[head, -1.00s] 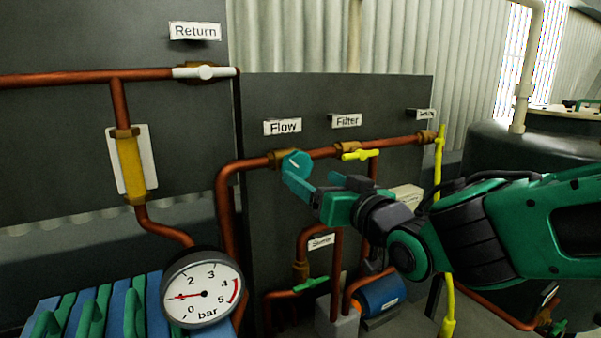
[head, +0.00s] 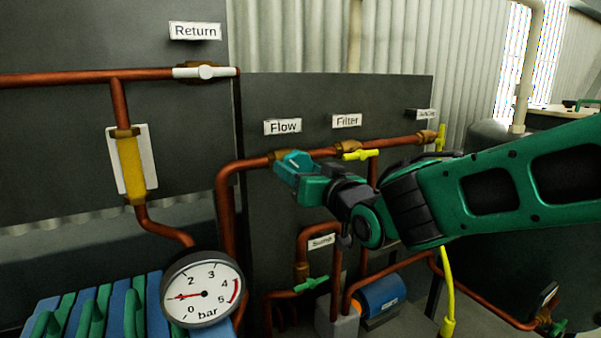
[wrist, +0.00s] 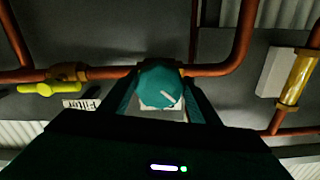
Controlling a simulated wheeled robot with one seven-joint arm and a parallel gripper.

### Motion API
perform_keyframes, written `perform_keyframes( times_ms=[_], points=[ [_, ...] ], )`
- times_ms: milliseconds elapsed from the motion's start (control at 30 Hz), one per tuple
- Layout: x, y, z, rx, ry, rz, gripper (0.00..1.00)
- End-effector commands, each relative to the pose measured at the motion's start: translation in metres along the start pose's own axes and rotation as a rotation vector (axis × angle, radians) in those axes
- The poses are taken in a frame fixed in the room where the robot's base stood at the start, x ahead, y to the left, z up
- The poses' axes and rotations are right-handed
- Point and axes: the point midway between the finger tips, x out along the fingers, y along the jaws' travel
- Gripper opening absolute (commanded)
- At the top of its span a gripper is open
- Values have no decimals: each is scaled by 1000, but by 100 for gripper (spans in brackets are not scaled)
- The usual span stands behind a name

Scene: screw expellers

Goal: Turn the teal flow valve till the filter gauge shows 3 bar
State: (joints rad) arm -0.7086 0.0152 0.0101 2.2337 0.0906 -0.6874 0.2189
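The teal flow valve (head: 293,158) is a round knob on the copper pipe below the "Flow" label (head: 283,127). In the wrist view the knob (wrist: 160,88) faces me, with a short slanted white mark. My gripper (wrist: 161,100) has one teal finger on each side of the knob; whether both press on it is unclear. In the head view my gripper (head: 290,170) is at the knob and partly covers it. The only gauge seen is a round bar dial (head: 203,290) at lower left. Its red needle points left, at about 1 bar. No filter wording is legible on it.
A yellow lever valve (head: 358,154) sits right of the knob under the "Filter" label (head: 346,121). A white lever valve (head: 205,72) is under the "Return" label (head: 195,31). A green lever valve (head: 311,283) is lower down. Copper pipes run close around my gripper.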

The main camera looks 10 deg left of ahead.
Motion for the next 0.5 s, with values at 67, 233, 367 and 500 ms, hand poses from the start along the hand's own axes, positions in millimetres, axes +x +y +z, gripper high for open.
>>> perform_keyframes(
  times_ms=[67, 233, 367, 500],
  points=[
    [0, 2, 0, -1, 0, 4, 34],
    [0, 3, 0, -5, 0, 5, 34],
    [0, 3, 0, -27, -1, 6, 34],
    [0, 4, 0, -85, -1, 7, 34]
  ],
)
